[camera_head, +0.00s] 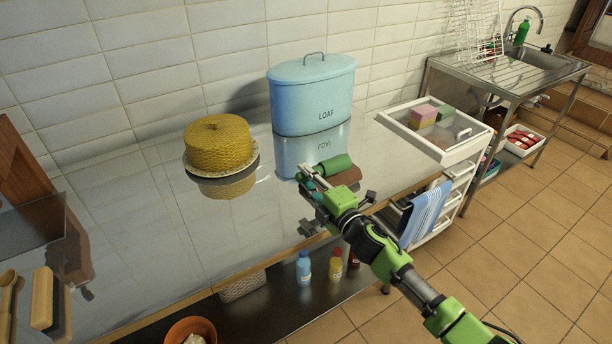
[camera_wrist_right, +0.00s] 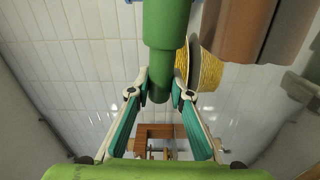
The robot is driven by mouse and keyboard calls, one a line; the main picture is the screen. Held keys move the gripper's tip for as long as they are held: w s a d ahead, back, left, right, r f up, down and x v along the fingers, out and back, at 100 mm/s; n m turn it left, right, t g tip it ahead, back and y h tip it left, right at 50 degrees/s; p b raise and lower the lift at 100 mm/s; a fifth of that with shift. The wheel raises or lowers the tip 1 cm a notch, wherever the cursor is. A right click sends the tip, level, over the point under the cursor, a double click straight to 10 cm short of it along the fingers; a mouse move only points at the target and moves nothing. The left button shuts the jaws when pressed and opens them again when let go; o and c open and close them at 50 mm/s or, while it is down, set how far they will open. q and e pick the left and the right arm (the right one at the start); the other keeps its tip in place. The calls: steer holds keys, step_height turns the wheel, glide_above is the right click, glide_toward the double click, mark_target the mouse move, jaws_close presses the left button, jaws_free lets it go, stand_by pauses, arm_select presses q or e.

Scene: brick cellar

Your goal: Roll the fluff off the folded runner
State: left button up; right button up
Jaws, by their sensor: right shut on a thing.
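My right gripper (camera_head: 318,180) is low over the shiny grey counter, right of the middle. It is shut on a green cylindrical tool, the roller (camera_head: 335,164), whose green shaft stands between the fingers in the wrist view (camera_wrist_right: 165,30). A brown cloth-like thing, seemingly the folded runner (camera_head: 347,177), shows just under and beside the roller, mostly hidden by my gripper. A brown folded shape, likely the same runner, shows in the wrist view (camera_wrist_right: 240,28). I cannot tell whether the roller touches it. No fluff can be made out. My left gripper is not in view.
A blue loaf tin (camera_head: 312,98) stands just behind my gripper. A white drawer trolley (camera_head: 440,150) with a towel stands right. Bottles (camera_head: 304,268) stand on a lower shelf.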

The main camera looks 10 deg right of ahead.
steer(key=shift+r+p, duration=1.6)
steer(key=shift+r, duration=0.5)
